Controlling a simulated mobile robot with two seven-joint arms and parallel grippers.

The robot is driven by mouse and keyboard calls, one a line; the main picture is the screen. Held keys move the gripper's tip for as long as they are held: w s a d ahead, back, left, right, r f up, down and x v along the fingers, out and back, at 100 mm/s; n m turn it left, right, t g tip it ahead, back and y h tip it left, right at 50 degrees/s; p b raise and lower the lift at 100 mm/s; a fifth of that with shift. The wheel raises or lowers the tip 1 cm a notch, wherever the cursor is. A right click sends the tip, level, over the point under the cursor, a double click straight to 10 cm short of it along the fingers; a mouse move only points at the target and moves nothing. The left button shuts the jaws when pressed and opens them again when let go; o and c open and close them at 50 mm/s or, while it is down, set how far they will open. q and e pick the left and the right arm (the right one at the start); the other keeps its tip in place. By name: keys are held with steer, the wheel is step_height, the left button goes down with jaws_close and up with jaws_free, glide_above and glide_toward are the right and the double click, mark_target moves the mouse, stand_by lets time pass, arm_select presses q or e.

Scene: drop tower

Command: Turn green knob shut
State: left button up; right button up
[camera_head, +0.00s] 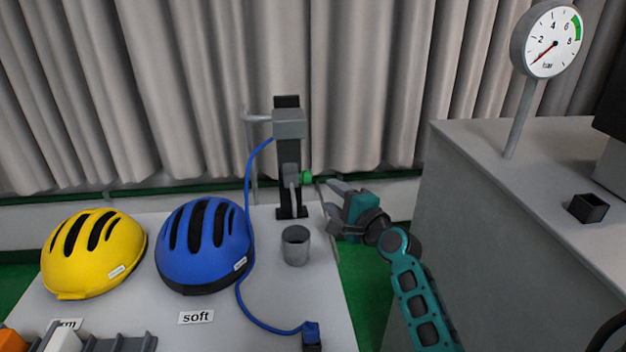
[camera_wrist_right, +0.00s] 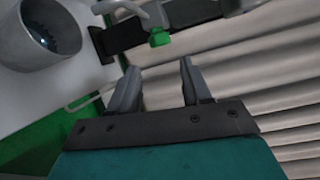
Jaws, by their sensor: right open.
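The green knob (camera_head: 307,177) sticks out from the right side of the black drop tower (camera_head: 288,150) on the table. It also shows in the right wrist view (camera_wrist_right: 160,38), beyond and between my fingertips. My right gripper (camera_head: 329,196) is to the right of the tower, just below and right of the knob. Its two fingers (camera_wrist_right: 158,68) are apart with nothing between them, and a gap separates them from the knob. My left gripper is not in either view.
A grey cup (camera_head: 296,246) stands at the tower's foot. A blue hose (camera_head: 247,200) runs from the tower top to a blue block (camera_head: 311,335). Yellow (camera_head: 90,265) and blue (camera_head: 200,265) helmets sit left. A gauge (camera_head: 550,42) stands on the grey cabinet (camera_head: 480,220) at right.

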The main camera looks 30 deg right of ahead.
mark_target(305, 178)
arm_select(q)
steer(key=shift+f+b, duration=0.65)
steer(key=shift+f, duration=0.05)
arm_select(e)
steer(key=w, duration=0.9)
steer(key=shift+w+a+f, duration=0.2)
steer(key=shift+f, duration=0.15)
steer(key=shift+c, duration=0.2)
steer(key=c, duration=0.7)
arm_select(q)
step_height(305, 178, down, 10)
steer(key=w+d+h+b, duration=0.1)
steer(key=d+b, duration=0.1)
steer(key=b, duration=1.1)
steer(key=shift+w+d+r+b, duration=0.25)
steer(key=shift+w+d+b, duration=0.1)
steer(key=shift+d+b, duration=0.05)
arm_select(e)
steer(key=t, duration=0.1)
steer(key=n+t, duration=0.1)
steer(key=t, duration=0.1)
steer(key=shift+d+f+n, duration=0.1)
steer(key=shift+f+n, duration=0.1)
steer(key=shift+n, duration=0.1)
